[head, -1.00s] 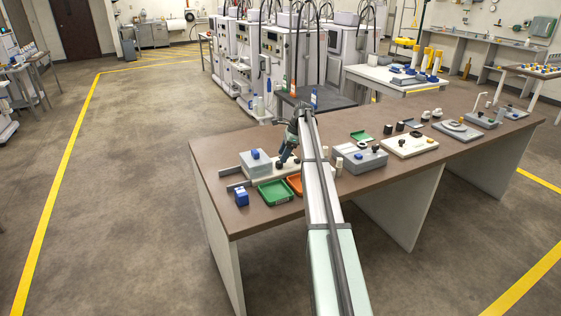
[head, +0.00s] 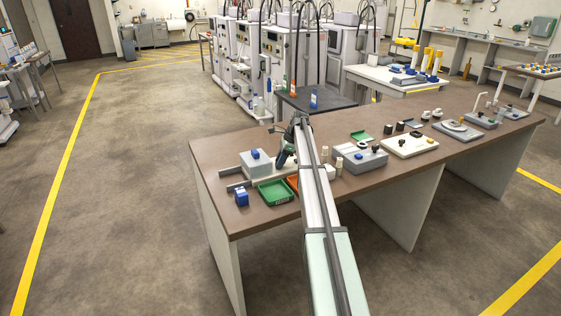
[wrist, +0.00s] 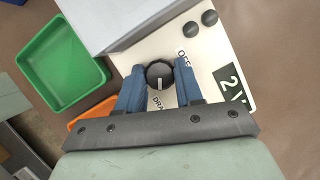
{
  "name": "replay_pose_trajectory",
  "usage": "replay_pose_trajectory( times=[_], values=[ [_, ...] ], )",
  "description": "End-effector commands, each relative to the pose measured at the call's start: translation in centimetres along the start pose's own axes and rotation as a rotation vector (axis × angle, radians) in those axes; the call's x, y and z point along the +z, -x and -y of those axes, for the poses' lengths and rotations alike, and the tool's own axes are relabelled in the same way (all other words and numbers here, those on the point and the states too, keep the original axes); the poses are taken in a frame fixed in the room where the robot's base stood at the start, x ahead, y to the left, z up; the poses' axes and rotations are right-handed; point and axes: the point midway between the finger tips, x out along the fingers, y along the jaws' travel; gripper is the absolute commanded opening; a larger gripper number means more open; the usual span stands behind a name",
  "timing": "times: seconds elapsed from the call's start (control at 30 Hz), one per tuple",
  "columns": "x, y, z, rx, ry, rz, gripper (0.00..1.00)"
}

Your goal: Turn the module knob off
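The module is a cream plate (wrist: 210,65) with a grey box (wrist: 118,20) on it; in the head view its grey box (head: 257,160) stands at the table's left end. Its round black knob (wrist: 160,74) has a white mark that points toward the "DRAIN" lettering (wrist: 158,103). The "OFF" lettering (wrist: 183,60) is up and right of the knob. My gripper (wrist: 160,70) is open, with one blue finger on each side of the knob and small gaps showing. I cannot tell the fingertips' height against it. In the head view my gripper (head: 281,161) is over the module, with the knob hidden.
A green tray (head: 275,194) and a partly hidden orange tray (head: 293,183) lie in front of the module. A blue block (head: 241,197) is near the left edge. Two black round pieces (wrist: 201,25) sit beyond the knob. Other modules, such as a grey one (head: 365,160), stand to the right.

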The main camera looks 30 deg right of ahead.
Motion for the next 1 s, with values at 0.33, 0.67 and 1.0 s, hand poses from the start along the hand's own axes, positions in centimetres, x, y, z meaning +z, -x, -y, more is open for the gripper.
replay_pose_trajectory(
  times=[0.33,0.67,1.0],
  values=[
    [0.00,0.02,0.00,0.000,0.000,0.000,0.05],
    [0.00,0.02,0.15,0.026,0.061,0.000,0.05],
    [0.00,0.02,0.42,0.126,0.301,-0.001,0.05]
  ],
)
